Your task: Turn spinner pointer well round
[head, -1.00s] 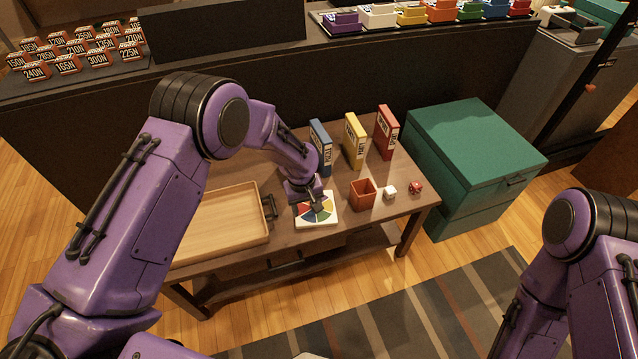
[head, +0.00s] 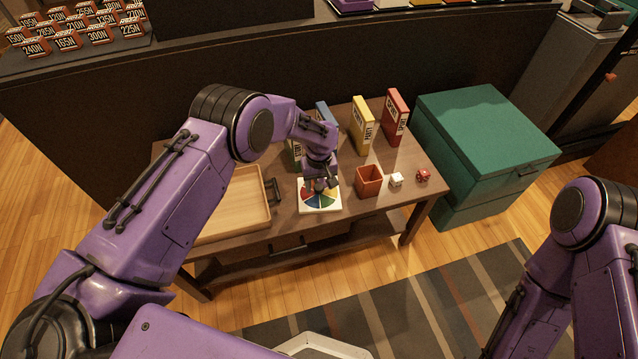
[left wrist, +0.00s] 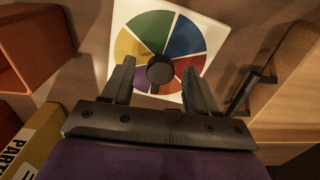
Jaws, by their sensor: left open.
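The spinner board (head: 320,208) is a white square with a disc of coloured wedges, lying flat on the brown table. In the left wrist view the board (left wrist: 122,18) fills the upper middle, with a dark round hub (left wrist: 160,69) at the disc's centre. The pointer's arm cannot be made out clearly. My left gripper (head: 320,187) is over the board, pointing down. In the left wrist view its two fingers (left wrist: 160,80) are open, one on each side of the hub, with gaps visible. Contact cannot be told. My right gripper is out of view; only its arm shows.
A wooden tray (head: 232,212) lies left of the board. A red-brown cup (head: 369,181), a white die (head: 396,180) and a red die (head: 422,176) are to its right. Upright game boxes, including yellow (head: 362,126) and red (head: 395,117), stand behind. A green cabinet (head: 485,125) is at right.

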